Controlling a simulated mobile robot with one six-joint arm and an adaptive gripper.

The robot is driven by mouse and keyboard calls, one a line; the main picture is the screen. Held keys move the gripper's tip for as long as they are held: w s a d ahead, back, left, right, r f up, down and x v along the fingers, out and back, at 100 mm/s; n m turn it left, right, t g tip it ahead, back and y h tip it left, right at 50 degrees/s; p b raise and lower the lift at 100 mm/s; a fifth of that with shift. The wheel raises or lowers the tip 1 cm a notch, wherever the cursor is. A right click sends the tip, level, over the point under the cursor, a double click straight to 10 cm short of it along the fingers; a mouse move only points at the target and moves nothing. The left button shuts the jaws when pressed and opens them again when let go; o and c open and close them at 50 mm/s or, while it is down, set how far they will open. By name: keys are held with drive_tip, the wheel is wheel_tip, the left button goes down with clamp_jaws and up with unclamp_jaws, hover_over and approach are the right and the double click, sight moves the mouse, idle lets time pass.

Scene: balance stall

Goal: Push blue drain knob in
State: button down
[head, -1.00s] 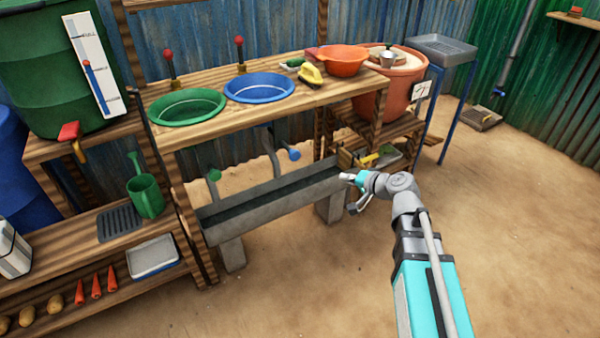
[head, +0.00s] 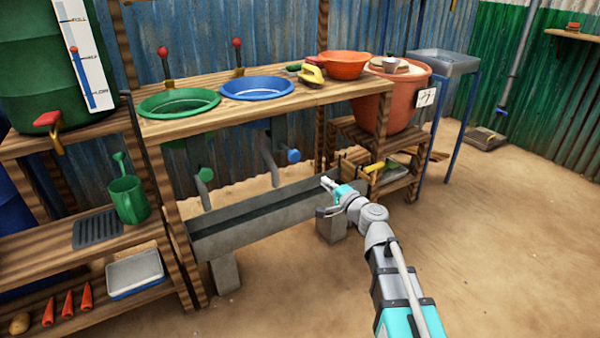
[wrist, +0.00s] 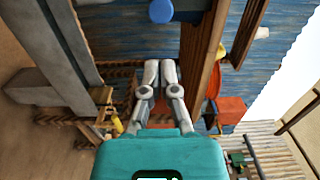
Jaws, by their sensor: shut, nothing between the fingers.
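The blue drain knob (head: 293,156) sits on the end of a grey pipe under the blue basin (head: 258,87), above the grey trough (head: 225,233). In the wrist view the blue knob (wrist: 161,11) is at the top edge, beyond my fingertips. My gripper (head: 326,182) is in front of the trough's right end, below and to the right of the knob, and apart from it. In the wrist view my gripper's fingers (wrist: 160,66) are together and empty.
A green knob (head: 206,174) on a similar pipe is to the left, under the green basin (head: 180,103). A wooden table post is right of the blue knob. A wooden shelf (head: 385,185) with items stands right of the trough. Sandy floor in front is open.

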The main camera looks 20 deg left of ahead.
sight(296, 158)
drive_tip(key=shift+a+f, duration=0.1)
drive_tip(key=shift+f, duration=0.1)
drive_tip(key=shift+w, duration=0.15)
drive_tip(key=x, duration=1.4)
idle(0.5)
drive_tip(key=shift+x, duration=2.55)
drive_tip(key=shift+w, duration=0.2)
drive_tip(key=v, duration=1.5)
